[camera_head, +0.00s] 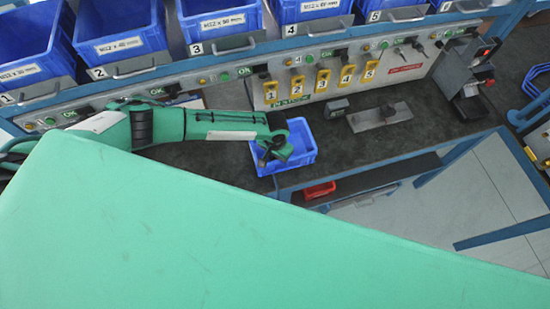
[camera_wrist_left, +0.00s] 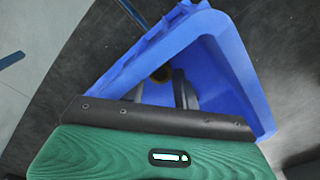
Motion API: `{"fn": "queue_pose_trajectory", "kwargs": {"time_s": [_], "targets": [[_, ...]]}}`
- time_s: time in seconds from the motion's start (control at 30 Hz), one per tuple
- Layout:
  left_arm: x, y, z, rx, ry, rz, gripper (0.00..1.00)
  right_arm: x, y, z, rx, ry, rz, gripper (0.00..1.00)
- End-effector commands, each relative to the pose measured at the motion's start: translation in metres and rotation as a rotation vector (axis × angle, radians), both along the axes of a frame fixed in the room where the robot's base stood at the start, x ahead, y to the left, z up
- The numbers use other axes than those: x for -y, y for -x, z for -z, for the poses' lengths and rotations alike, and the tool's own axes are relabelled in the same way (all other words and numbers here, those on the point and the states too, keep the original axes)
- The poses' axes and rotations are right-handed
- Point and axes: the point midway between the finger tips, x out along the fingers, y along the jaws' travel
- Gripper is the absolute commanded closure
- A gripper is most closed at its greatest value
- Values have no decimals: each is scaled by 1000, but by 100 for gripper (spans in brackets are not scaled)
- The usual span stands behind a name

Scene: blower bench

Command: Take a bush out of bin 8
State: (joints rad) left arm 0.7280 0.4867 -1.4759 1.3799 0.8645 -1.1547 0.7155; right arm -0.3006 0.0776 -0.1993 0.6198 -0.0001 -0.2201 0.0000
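A small blue bin (camera_head: 305,152) stands on the dark bench top; no number on it can be read. My left gripper (camera_head: 266,160) reaches down over its left part. In the left wrist view the bin (camera_wrist_left: 235,62) surrounds two dark grey finger-like shapes (camera_wrist_left: 162,88) that stand apart. A small brownish, brass-like piece (camera_wrist_left: 161,72) shows between their far ends, perhaps a bush. Whether the fingers touch it cannot be told. The bin's floor is largely hidden by the gripper body. My right gripper is not in view.
Several numbered blue bins (camera_head: 122,45) line the rack behind. Yellow numbered holders (camera_head: 322,82) hang on the panel. A grey plate fixture (camera_head: 380,116) lies right of the bin. A red tray (camera_head: 319,190) sits below the bench's front edge. My green body covers the foreground.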

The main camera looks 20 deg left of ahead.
Motion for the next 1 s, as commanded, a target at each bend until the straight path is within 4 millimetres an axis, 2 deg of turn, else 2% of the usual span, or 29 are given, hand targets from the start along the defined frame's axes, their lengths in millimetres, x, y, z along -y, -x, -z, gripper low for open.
{"fn": "queue_pose_trajectory", "kwargs": {"time_s": [0.27,0.4,0.43,0.77,1.0], "targets": [[0,0,2,0,0,0,70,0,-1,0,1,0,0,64],[0,0,2,0,0,0,97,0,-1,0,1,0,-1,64],[0,0,2,0,0,0,98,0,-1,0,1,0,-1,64],[0,0,0,0,0,0,98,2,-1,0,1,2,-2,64],[-1,0,-18,1,1,-1,98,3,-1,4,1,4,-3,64]]}}
